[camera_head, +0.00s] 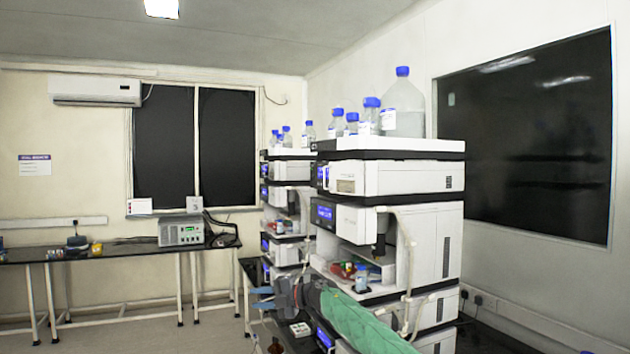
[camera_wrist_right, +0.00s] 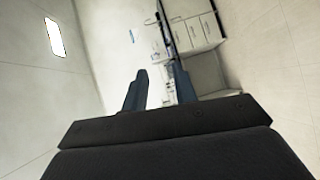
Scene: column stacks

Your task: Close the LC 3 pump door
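The nearer white instrument stack (camera_head: 405,180) stands right of centre in the head view, and a second stack (camera_head: 288,170) stands behind it. I cannot read which is LC 3, nor make out its pump door for sure. The nearer stack has an open-fronted compartment (camera_head: 385,270) holding vials and a small bottle. My right gripper (camera_head: 258,298) is low in front of the stacks, its arm in a green sleeve. The right wrist view shows its two fingers apart with nothing between them (camera_wrist_right: 160,76). White cabinets (camera_wrist_right: 197,32) show beyond the fingers. My left gripper is out of view.
Blue-capped bottles (camera_head: 402,105) stand on top of the stacks. White tubing (camera_head: 408,262) hangs down the nearer stack's front. A side bench (camera_head: 120,250) at the left carries a grey device (camera_head: 181,231). Floor between bench and stacks looks mostly clear.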

